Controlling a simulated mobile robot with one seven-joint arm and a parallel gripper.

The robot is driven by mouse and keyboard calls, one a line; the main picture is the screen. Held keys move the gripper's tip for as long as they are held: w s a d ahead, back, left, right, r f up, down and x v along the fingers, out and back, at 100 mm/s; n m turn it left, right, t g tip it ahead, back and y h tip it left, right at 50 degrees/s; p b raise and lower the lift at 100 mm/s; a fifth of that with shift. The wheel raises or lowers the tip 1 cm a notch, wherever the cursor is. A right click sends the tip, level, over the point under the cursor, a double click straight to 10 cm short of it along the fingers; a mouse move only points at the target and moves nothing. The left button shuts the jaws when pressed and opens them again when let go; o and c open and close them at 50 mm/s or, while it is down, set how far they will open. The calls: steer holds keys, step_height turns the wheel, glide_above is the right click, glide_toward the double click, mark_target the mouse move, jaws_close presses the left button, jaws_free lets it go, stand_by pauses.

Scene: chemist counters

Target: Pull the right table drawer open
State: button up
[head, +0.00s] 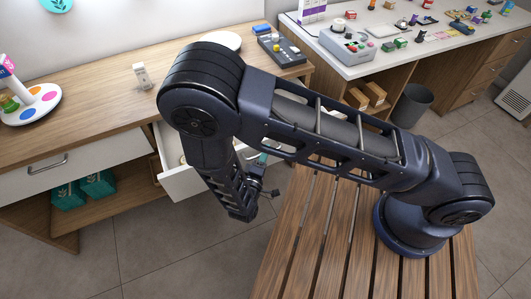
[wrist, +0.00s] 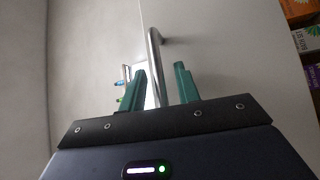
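The right table drawer (head: 190,186) is white and stands partly out from under the wooden tabletop in the head view. Part of its inside shows, and my arm hides its right part. Its metal bar handle (wrist: 155,42) shows in the wrist view on a pale drawer front. My gripper (wrist: 159,70) has two green fingers, which stand apart with the handle bar between them. The bar looks nearer the left finger, and I cannot tell whether it touches. In the head view the fingers are mostly hidden by my arm.
The wooden tabletop (head: 100,110) bears a small white device (head: 142,76), a paint-dotted stand (head: 34,104) and a dark keypad unit (head: 282,50). The left drawer (head: 40,182) is shut. Teal boxes (head: 98,186) stand on the shelf below. Floor before the drawers is clear.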

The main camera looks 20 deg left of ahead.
steer(key=shift+w, duration=0.35)
steer(key=shift+c, duration=0.2)
jaws_close()
steer(key=shift+s+d, duration=1.65)
steer(key=shift+s, duration=0.05)
steer(key=shift+o, duration=0.2)
jaws_free()
steer(key=s+f, duration=0.1)
steer(key=s, duration=0.9)
steer(key=shift+s+f, duration=0.2)
steer(key=shift+s, duration=0.15)
